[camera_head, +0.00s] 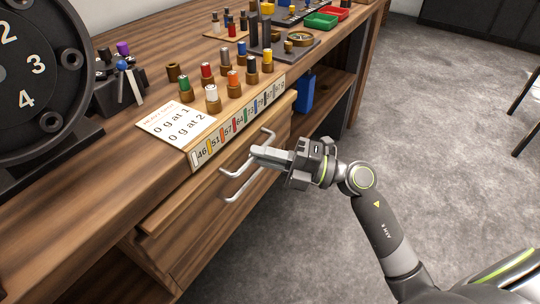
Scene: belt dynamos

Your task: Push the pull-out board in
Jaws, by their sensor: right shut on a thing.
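The pull-out board (160,215) is a flat wooden board under the worktop's front edge. It sticks out a little past the worktop, with its front edge in view. Below it is a wooden front with bent metal bar handles (233,176). My right gripper (262,154) is in front of this and shut on a handle bar, its fingers covering the middle of the bar. The exact contact is partly hidden by the fingers. My left gripper is not in view.
The wooden worktop (120,160) carries a numbered black wheel (30,75), a label card (176,124), several coloured pegs, and red and green trays (320,20). A blue object (304,93) is under the worktop.

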